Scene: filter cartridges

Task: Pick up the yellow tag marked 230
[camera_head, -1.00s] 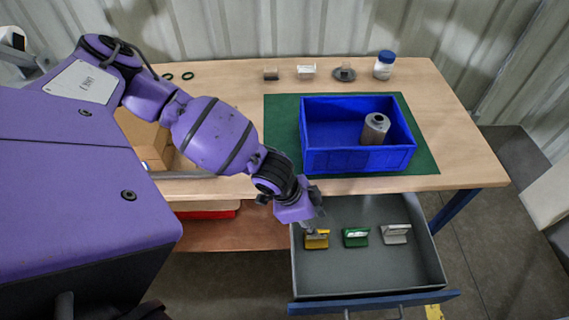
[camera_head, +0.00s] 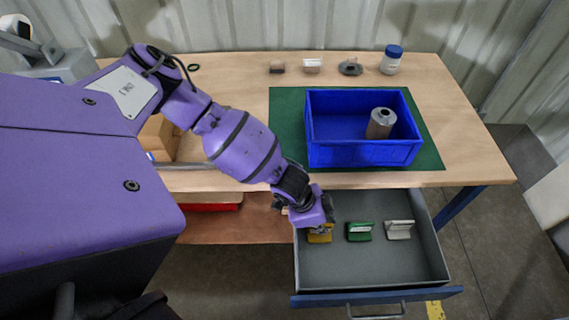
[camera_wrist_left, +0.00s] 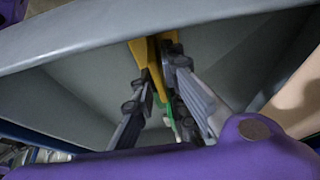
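The yellow tag (camera_head: 320,238) stands at the left of a row of tags in the open grey drawer (camera_head: 345,270). Its marking cannot be read. My left gripper (camera_head: 322,228) is down in the drawer over this tag and partly hides it. In the left wrist view the yellow tag (camera_wrist_left: 150,68) shows between the two fingers of the left gripper (camera_wrist_left: 163,70). A dark gap shows beside the right-hand finger, so the fingers look open around the tag. My right gripper is not in view.
A green tag (camera_head: 359,232) and a pale grey tag (camera_head: 399,229) stand to the right in the drawer. The drawer front is bare. A blue bin (camera_head: 362,155) holding a grey cylinder (camera_head: 380,123) stands on the green mat (camera_head: 287,128) above.

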